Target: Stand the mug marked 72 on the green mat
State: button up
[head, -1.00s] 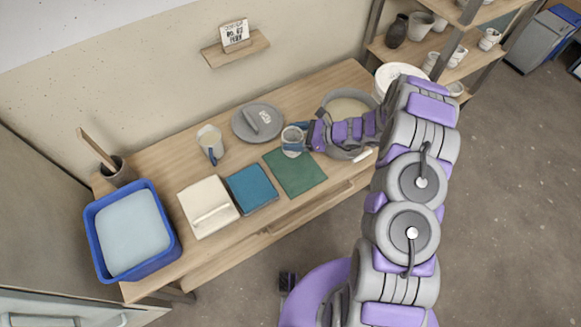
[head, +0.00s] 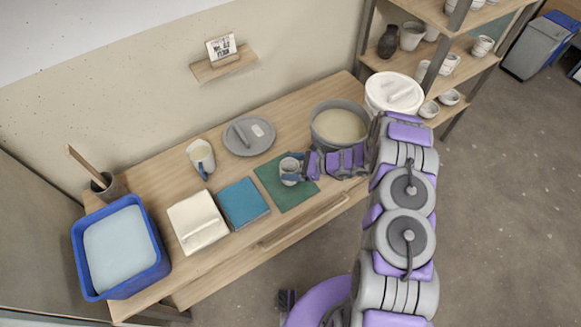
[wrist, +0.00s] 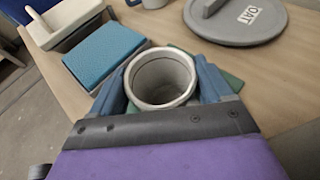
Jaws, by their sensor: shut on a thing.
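A grey-white mug (head: 289,167) is between the blue fingers of my gripper (head: 291,170), upright over the green mat (head: 288,197). In the wrist view I look down into the empty mug (wrist: 160,76), with a finger on each side. I cannot tell whether its base touches the mat. No number shows on it. The mat (wrist: 232,80) shows only in part behind the mug in the wrist view.
A blue block (head: 243,202) and a cream lidded box (head: 197,222) lie left of the mat. A grey lid (head: 249,137) lies behind it. A grey bucket (head: 338,124) and a white bucket (head: 393,92) stand at right. A blue tub (head: 159,268) is far left.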

jog(key=o, duration=1.2)
jog(key=a, duration=0.3)
jog(key=shift+f, duration=0.25)
jog(key=shift+d+r, duration=0.2)
jog(key=shift+d, duration=0.8)
jog(key=shift+p+v, duration=0.9)
jog(key=shift+v, duration=2.85)
jog(key=s+a+r+n+g+h, duration=0.25)
jog(key=s+r+n, duration=0.45)
jog(key=r, duration=0.5)
jog(key=s+a+r+n+g+h, duration=0.2)
jog(key=s+r+n+g, duration=0.25)
jog(key=s+r, duration=0.65)
jog(key=s+d+r+n+t+h, duration=0.1)
jog(key=s+d+r+n+h, duration=0.3)
jog(key=s, duration=0.6)
jog(key=s+d+r+n+t+h, duration=0.1)
jog(key=s+d+r+n+h, duration=0.3)
jog(key=s+d+r, duration=0.3)
jog(key=shift+s+d+r+t+h, duration=0.35)
jog(key=shift+s+d, duration=0.5)
jog(key=shift+s, duration=1.15)
